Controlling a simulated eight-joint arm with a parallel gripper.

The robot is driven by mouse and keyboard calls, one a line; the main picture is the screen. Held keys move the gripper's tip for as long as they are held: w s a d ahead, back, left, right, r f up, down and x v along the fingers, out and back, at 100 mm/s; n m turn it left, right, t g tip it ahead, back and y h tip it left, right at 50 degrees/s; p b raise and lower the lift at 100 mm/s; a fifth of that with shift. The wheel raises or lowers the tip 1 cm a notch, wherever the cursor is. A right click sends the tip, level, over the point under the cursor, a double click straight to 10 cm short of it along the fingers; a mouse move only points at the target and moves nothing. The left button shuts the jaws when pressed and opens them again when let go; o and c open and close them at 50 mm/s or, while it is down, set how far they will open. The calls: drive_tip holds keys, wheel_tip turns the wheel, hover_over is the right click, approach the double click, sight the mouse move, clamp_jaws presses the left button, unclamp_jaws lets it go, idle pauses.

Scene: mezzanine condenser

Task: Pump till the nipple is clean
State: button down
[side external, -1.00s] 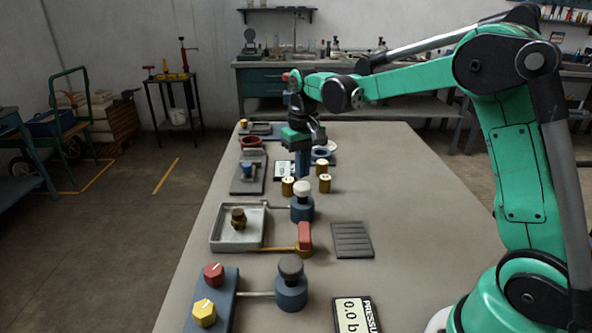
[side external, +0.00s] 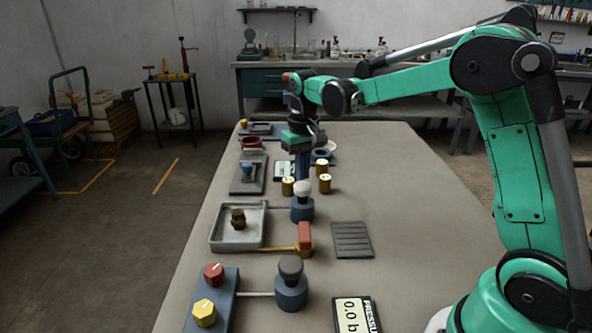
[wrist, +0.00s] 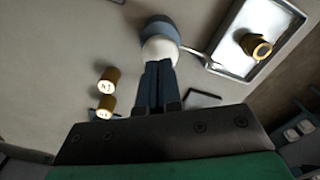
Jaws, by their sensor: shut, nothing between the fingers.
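The brass nipple (side external: 238,218) stands in a pale shallow tray (side external: 214,240); it also shows in the wrist view (wrist: 257,46), at the right. A pump with a white knob (side external: 302,188) on a blue-grey base (side external: 302,210) stands to the right of the tray, joined to it by a thin pipe. My gripper (side external: 302,178) points down just behind the white knob. It is shut and empty. In the wrist view its blue fingertips (wrist: 158,64) overlap the near edge of the white knob (wrist: 160,48). I cannot tell whether they touch.
A dark-knobbed pump (side external: 291,285) joins a panel with red and yellow knobs (side external: 213,275). A display (side external: 357,315) reads 0.0. Brass cylinders (side external: 324,183) stand right of my gripper. The table's right side is clear.

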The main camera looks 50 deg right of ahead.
sight(303, 185)
drive_tip(key=shift+f, duration=1.8)
drive_tip(key=shift+r, duration=3.1)
